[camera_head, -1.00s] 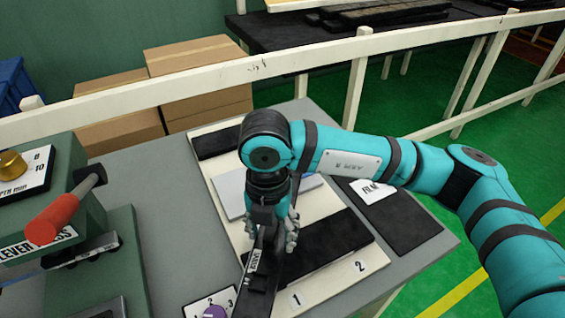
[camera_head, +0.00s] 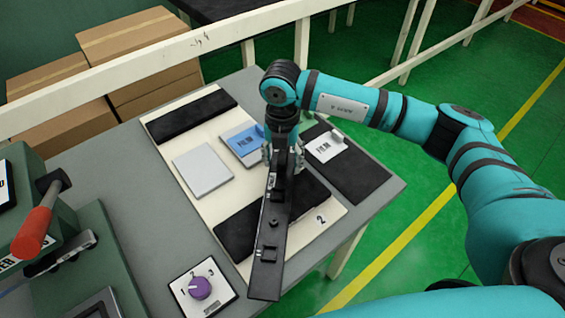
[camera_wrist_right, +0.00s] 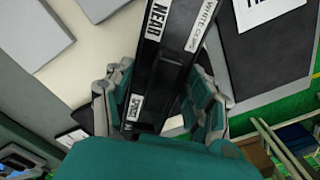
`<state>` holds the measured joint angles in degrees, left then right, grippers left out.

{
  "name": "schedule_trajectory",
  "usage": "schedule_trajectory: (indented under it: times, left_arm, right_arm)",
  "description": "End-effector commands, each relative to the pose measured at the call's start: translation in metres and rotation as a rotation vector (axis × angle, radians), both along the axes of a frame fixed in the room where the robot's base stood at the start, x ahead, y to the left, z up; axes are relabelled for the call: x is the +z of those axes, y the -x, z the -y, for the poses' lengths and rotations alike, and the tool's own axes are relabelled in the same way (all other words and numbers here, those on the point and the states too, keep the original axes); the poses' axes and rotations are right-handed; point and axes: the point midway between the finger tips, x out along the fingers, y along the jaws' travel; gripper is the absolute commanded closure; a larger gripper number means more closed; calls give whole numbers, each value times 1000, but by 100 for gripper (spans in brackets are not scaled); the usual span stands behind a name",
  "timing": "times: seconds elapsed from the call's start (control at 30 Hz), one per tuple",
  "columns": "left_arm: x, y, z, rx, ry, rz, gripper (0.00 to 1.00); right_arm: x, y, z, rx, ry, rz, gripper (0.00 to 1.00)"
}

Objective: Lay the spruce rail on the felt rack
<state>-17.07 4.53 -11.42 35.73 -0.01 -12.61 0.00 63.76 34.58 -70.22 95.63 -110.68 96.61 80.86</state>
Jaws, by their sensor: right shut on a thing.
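A long black rail (camera_head: 267,250) with small blocks on top is held in my right gripper (camera_head: 283,158). I cannot tell from its colour whether it is the spruce one. In the right wrist view the rail (camera_wrist_right: 165,60) runs between the fingers and bears white labels, one reading NEAR. The felt rack appears to be the cream board (camera_head: 180,185) with black strips (camera_head: 190,114) at far and near ends. The rail hangs over the near strip (camera_head: 240,222) and past the board's near edge; whether it touches is unclear. My left gripper is out of view.
A grey plate (camera_head: 202,171) and a blue block (camera_head: 243,140) lie on the board. A dark mat (camera_head: 360,180) with a white FILM card (camera_head: 325,147) is to the right. A purple dial (camera_head: 200,288) and a green lever press (camera_head: 60,260) stand at left.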

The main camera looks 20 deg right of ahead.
Motion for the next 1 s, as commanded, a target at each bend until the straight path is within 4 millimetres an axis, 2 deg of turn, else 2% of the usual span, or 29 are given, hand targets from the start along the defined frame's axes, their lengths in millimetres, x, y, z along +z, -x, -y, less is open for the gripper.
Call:
schedule_trajectory:
  times: [0.1, 0.3, 0.67, 0.7, 0.83, 1.0]
  left_arm:
    - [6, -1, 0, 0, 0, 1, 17]
    - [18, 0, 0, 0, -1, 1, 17]
    - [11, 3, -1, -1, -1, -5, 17]
    - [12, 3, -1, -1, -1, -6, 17]
    - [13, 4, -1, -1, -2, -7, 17]
    - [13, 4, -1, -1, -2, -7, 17]
  right_arm:
    - [-6, 0, 1, 1, 1, -2, 89]
    - [-32, 0, 0, -1, 0, -2, 89]
    - [-40, 0, 0, 0, 0, 0, 89]
    - [-38, 0, 0, 0, 1, 0, 39]
    - [-38, 0, 0, 0, 1, 0, 22]
    - [-38, 0, 0, 0, 1, 0, 21]
